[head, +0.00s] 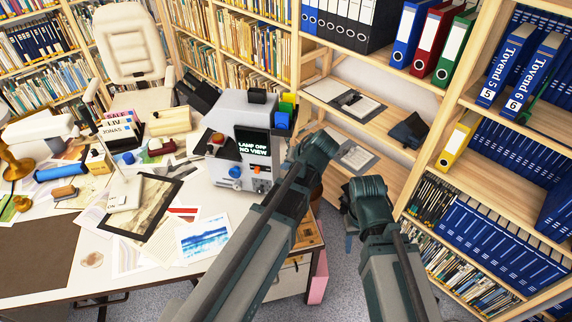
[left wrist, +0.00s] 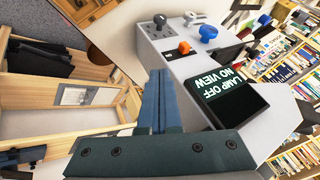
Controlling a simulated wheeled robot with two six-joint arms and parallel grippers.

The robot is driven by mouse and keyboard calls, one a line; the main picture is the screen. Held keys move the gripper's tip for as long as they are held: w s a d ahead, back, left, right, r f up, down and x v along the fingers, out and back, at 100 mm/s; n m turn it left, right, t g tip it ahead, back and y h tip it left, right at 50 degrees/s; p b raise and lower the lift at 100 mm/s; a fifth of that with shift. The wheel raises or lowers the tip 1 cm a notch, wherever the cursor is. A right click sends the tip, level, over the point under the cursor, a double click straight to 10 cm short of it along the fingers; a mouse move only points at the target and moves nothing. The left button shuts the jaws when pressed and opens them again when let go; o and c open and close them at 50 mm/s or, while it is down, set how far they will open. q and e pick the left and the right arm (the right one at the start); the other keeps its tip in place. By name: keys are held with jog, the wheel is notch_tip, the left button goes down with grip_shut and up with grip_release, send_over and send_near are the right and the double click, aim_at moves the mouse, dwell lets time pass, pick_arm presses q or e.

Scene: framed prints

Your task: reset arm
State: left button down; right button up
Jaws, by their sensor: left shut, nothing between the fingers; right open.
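My left gripper (left wrist: 158,102) shows in the left wrist view with its two fingers pressed together and nothing between them. It is in front of the grey machine (left wrist: 180,60), whose dark screen reads "LAMP OFF NO VIEW"; I cannot tell whether they touch. In the head view my two arms reach up from the bottom, the left one ending in a dark joint near the same machine (head: 232,108). The fingers of both grippers are hidden there. My right arm's dark joint is to the right of the left one, in front of the shelves.
The white desk (head: 205,195) holds prints, a framed picture (head: 150,208), books and small tools. A wooden shelf unit (head: 385,80) with binders stands close behind and to the right. A cream chair (head: 130,45) is behind the desk. Some grey floor is free below the shelves.

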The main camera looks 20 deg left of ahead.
dwell(0.3)
pick_arm(q)
jog(key=s+d+f+m+g+h, duration=0.2)
jog(key=s+d, duration=0.4)
jog(key=s, duration=0.3)
jog(key=s+d+f+m+g+h, duration=0.2)
jog(key=s+d+m+h, duration=0.1)
jog(key=s+d, duration=0.4)
jog(key=s+m, duration=0.1)
jog(key=s, duration=0.1)
jog(key=shift+s+f+g, duration=0.15)
jog(key=shift+s+g, duration=0.15)
jog(key=shift+s, duration=0.05)
